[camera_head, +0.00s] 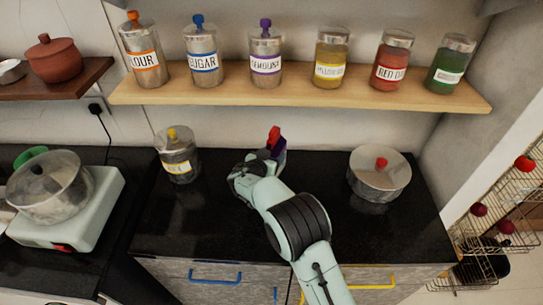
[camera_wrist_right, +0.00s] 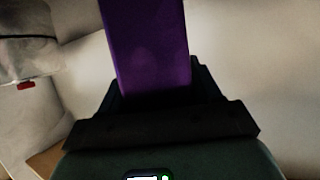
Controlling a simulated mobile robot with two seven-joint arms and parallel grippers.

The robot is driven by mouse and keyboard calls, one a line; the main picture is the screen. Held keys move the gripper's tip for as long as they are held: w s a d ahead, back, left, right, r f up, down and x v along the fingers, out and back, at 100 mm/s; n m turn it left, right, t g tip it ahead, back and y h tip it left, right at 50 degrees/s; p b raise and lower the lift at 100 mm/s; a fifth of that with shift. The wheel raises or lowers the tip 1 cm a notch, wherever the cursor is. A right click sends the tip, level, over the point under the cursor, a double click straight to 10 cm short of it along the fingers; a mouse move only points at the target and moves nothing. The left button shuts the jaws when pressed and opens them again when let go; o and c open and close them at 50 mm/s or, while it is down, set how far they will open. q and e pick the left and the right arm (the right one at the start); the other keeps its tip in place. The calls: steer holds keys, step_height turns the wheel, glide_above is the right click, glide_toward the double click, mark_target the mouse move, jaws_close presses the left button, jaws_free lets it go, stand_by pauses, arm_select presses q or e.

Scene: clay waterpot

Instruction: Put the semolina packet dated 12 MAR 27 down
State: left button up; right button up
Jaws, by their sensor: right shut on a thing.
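My right gripper (camera_head: 270,155) is above or at the back of the black counter, near the wall and below the shelf. It is shut on a purple packet (camera_wrist_right: 147,45), which stands up between the jaws in the right wrist view. In the head view only a small purple part of the packet (camera_head: 280,150) shows past the gripper, beside a small red shape (camera_head: 273,134) that I cannot identify. No date is readable on it. I cannot tell whether the packet touches the counter (camera_head: 225,220). My left gripper is not in view.
A yellow-lidded jar (camera_head: 178,158) stands left of my right arm, a lidded pot (camera_head: 379,178) with a red knob right of it. Several labelled jars, one marked semolina (camera_head: 266,62), line the wooden shelf (camera_head: 300,97) above.

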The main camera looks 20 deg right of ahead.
steer(key=shift+f, duration=0.1)
steer(key=o, duration=1.3)
steer(key=shift+o, duration=0.8)
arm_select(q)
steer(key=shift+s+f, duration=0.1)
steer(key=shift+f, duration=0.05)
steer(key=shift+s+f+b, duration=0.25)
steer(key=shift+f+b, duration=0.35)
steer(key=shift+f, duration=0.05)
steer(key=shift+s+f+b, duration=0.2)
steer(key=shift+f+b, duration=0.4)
arm_select(e)
steer(key=v, duration=1.2)
steer(key=shift+r, duration=0.25)
